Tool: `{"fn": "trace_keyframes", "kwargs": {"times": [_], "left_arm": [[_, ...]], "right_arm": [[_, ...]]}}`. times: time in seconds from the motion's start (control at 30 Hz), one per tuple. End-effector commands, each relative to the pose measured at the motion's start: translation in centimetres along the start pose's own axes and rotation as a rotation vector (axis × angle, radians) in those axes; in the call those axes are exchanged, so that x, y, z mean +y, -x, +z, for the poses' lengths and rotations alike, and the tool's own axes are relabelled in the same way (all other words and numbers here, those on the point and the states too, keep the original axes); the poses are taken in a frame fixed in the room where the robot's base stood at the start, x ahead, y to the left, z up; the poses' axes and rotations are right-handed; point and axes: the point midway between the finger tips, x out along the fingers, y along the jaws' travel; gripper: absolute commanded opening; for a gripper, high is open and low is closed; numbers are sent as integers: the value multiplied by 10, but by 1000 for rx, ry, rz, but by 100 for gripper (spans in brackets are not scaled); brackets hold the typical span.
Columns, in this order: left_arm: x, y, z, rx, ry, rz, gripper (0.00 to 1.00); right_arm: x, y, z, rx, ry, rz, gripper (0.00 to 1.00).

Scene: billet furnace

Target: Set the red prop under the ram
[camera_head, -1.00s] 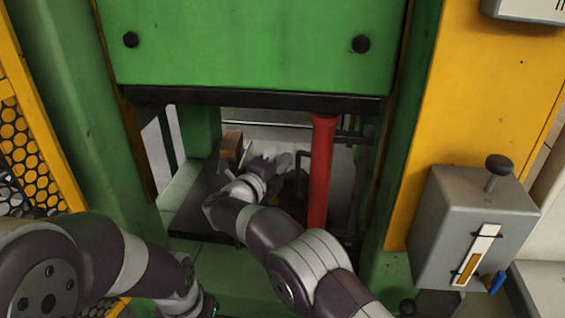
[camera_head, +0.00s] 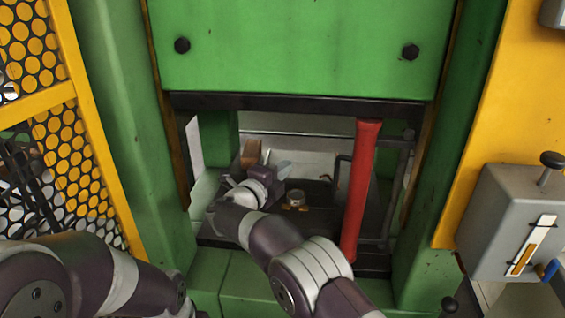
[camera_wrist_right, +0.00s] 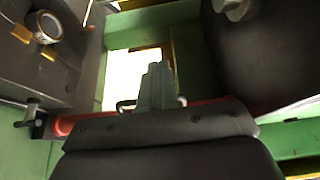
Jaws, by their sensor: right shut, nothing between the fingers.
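The red prop (camera_head: 360,190) stands nearly upright in the press opening, its top at the black lower edge of the green ram (camera_head: 300,45) and its foot on the dark bed. It leans slightly in the picture. My right arm reaches into the opening to the left of the prop. My right gripper (camera_head: 284,169) is apart from the prop, and its fingers (camera_wrist_right: 156,82) look closed and empty in the wrist view. There the prop (camera_wrist_right: 70,123) runs crosswise, partly hidden by the gripper body. My left arm shows at lower left, its gripper out of frame.
A brown block (camera_head: 251,153) and a small round metal piece (camera_head: 295,198) are on the dark bed. Green columns flank the opening. A yellow mesh guard (camera_head: 65,150) stands at left. A grey control box (camera_head: 515,225) with a lever is at right.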

Motion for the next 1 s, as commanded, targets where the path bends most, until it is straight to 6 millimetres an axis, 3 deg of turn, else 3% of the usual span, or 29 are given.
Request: {"fn": "trace_keyframes", "kwargs": {"times": [0.1, 0.2, 0.27, 0.3, 0.37, 0.43, 0.6, 0.7, 0.87, 0.93, 0.97, 1.0], "left_arm": [[0, 0, 0, 0, 0, 0, 43], [0, 0, 0, 0, 0, 0, 43], [0, 0, 0, 0, 0, 0, 43], [0, 0, 0, 0, 0, 0, 43], [0, 0, 0, 0, 0, 0, 43], [0, 0, 0, 0, 0, 0, 43], [0, 0, 0, 0, 0, 0, 43], [0, 0, 0, 0, 0, 0, 43], [0, 0, 0, 0, 0, 0, 43], [0, 0, 0, 0, 0, 0, 43], [0, 0, 0, 0, 0, 0, 43], [0, 19, -2, -2, 0, 0, 43]], "right_arm": [[13, 4, 30, -158, 107, 20, 0], [57, 27, 67, -448, 383, 47, 0], [87, 47, 73, -674, 617, 75, 0], [106, 60, 63, -810, 764, 103, 0], [135, 80, 31, -1004, 981, 163, 0], [161, 104, -24, -1194, 1192, 251, 0], [188, 153, -165, -1500, 1510, 467, 0], [190, 177, -232, -1603, 1608, 572, 0], [182, 208, -322, -1677, 1686, 714, 0], [171, 214, -358, -1624, 1674, 750, 0], [159, 203, -365, -1554, 1646, 740, 0], [137, 196, -370, -1521, 1626, 753, 0]]}}
